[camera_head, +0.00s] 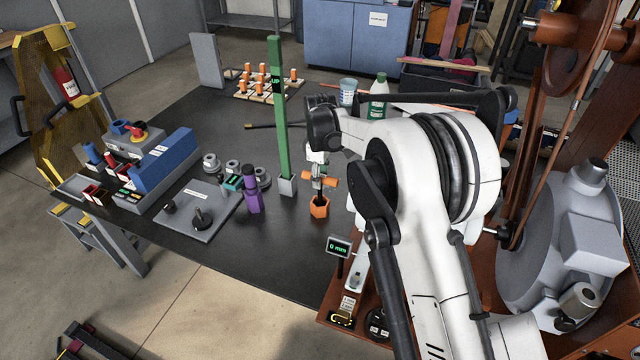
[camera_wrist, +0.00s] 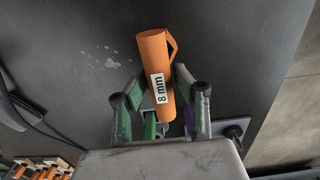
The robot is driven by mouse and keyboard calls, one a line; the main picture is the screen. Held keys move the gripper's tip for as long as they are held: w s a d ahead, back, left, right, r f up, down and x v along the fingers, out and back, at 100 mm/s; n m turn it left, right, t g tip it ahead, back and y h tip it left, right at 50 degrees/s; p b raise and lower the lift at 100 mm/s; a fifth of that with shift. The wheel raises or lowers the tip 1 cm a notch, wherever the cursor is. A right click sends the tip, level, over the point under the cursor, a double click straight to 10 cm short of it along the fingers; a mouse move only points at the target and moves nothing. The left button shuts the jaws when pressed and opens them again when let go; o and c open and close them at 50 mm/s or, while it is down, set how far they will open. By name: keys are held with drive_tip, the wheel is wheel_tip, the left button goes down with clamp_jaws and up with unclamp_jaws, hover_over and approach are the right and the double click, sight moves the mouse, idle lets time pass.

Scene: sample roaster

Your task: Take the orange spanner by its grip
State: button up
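The orange spanner (camera_head: 328,181) has a crossbar grip and stands upright, its shaft running down to an orange six-sided holder (camera_head: 319,207) on the dark bench. In the wrist view, the grip (camera_wrist: 155,62) is an orange cylinder labelled "8 mm". My gripper (camera_wrist: 160,96) is open above it, with a green-padded finger on either side. Gaps show between the fingers and the grip, so I see no hold. In the head view, my gripper (camera_head: 318,162) comes down from above, partly hidden by my arm.
A tall green post (camera_head: 279,110) and a purple stand (camera_head: 251,195) are left of the spanner. A grey plate (camera_head: 190,222) with small parts lies further left. A "0 mm" display (camera_head: 339,248) stands in front. A bottle (camera_head: 378,98) and cup (camera_head: 348,90) stand behind.

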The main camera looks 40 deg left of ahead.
clamp_jaws()
drive_tip(key=shift+r, duration=0.1)
